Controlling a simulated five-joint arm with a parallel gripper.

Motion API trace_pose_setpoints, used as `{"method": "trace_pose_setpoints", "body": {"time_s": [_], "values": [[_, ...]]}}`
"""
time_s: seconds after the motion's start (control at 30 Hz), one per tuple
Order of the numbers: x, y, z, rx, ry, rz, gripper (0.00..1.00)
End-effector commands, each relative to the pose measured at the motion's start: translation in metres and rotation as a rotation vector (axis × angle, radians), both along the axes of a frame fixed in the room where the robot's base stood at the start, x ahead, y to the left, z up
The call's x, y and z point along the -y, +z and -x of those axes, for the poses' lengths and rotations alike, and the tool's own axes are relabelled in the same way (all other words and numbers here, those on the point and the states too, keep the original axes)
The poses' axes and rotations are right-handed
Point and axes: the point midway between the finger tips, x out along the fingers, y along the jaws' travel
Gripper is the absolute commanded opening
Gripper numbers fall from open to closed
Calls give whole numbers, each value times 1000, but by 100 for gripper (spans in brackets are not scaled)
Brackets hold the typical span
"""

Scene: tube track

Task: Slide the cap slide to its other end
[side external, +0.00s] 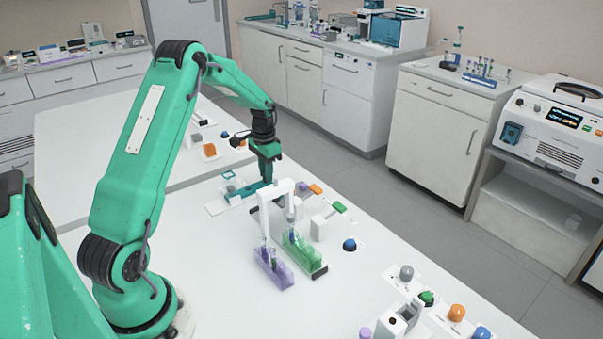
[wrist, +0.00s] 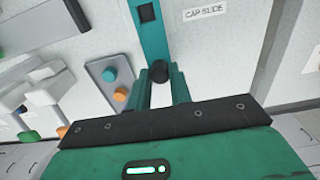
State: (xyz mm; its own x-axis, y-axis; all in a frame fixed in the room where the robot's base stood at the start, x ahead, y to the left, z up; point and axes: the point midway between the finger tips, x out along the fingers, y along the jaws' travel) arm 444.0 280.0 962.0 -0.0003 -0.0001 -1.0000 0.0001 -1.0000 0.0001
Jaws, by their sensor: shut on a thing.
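The cap slide is a teal rail (wrist: 150,42) running up the wrist view, with a dark square (wrist: 147,12) near the top edge. A white label reading "CAP SLIDE" (wrist: 204,11) is to its right. My gripper (wrist: 162,88) is shut on the black knob (wrist: 159,71) of the slide, with one green finger on each side. In the side external view, my gripper (side external: 267,180) points down at the teal rail (side external: 245,191), near its right end. The knob is hidden by my gripper there.
Orange and green pieces (side external: 339,207) lie behind. The front left of the table is clear.

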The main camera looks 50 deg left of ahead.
Motion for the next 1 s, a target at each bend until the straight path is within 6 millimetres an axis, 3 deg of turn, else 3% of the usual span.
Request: {"method": "trace_pose_setpoints", "body": {"time_s": [1.0], "values": [[-2, 1, 40, 3, 2, -2, 4]]}}
